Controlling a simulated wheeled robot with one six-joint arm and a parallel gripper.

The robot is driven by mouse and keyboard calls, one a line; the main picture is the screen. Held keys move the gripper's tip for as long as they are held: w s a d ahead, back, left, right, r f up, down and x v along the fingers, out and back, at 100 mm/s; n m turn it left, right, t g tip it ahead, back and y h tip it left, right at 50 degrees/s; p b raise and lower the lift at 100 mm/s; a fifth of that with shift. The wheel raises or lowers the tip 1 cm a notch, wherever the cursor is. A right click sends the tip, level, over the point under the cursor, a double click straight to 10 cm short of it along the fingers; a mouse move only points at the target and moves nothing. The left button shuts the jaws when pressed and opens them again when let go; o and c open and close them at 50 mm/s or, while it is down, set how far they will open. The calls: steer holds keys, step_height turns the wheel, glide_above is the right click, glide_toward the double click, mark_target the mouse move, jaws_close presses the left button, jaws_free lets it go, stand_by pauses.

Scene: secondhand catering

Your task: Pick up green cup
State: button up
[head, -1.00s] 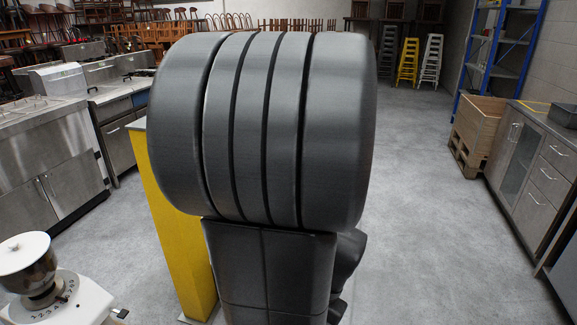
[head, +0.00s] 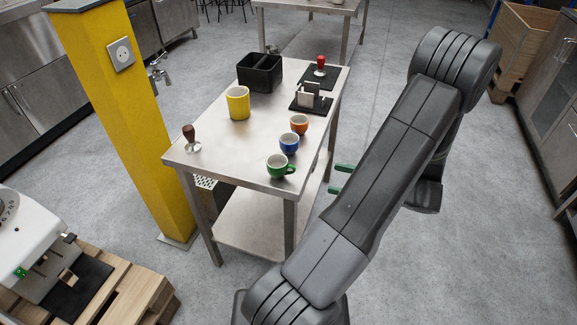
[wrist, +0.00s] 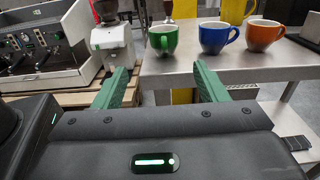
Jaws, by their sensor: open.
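The green cup (head: 280,166) stands upright near the front right corner of the steel table (head: 213,147), its handle toward the right in the head view. My gripper (head: 342,178) is beside the table's right edge, apart from the cup. In the wrist view my gripper (wrist: 166,72) has its two green fingers spread with nothing between them; the cup shows beyond the gap.
A blue cup (head: 289,142) and an orange cup (head: 299,124) stand just behind the green one. A yellow container (head: 238,103), a tamper (head: 190,140) and a black box (head: 260,73) are on the table. A yellow pillar (head: 125,115) stands left. Floor on the right is clear.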

glide_toward(294, 167)
steer(key=x, duration=0.4)
steer(key=shift+a, duration=0.2)
steer(key=shift+x, duration=3.05)
steer(key=shift+w, duration=0.1)
steer(key=shift+d, duration=0.1)
jaws_close()
